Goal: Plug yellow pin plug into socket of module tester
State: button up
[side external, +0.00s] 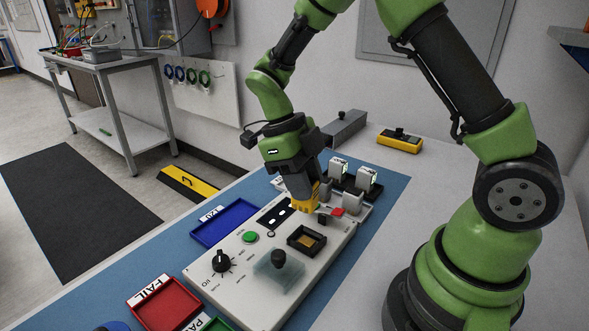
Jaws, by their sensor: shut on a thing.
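My gripper (306,199) points down over the back part of the module tester (230,274). It is shut on the yellow pin plug (305,203), which shows as a yellow block at the fingertips. The plug is at or just above the tester's top face; I cannot tell whether it touches. A dark square socket (306,240) with a tan floor lies in front of the plug, nearer the camera. A black slotted panel (274,216) lies to the left of the plug. The underside of the plug and its pins are hidden.
A blue tray (223,222) and a red tray (165,305) lie left of the tester. A clear cover with a black knob (279,259) stands on the tester. Grey-white modules (366,180) stand behind right. A yellow box (399,141) sits on the table at the back.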

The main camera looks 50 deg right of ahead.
jog(key=shift+s+a+m+y, duration=0.15)
jog(key=shift+s+m+y, duration=0.25)
jog(key=shift+m, duration=0.5)
jog(key=shift+f, duration=3.25)
jog(key=shift+f, duration=0.8)
jog(key=o, duration=1.5)
jog(key=shift+c, duration=0.2)
jog(key=shift+r, duration=0.15)
jog(key=shift+r, duration=3.65)
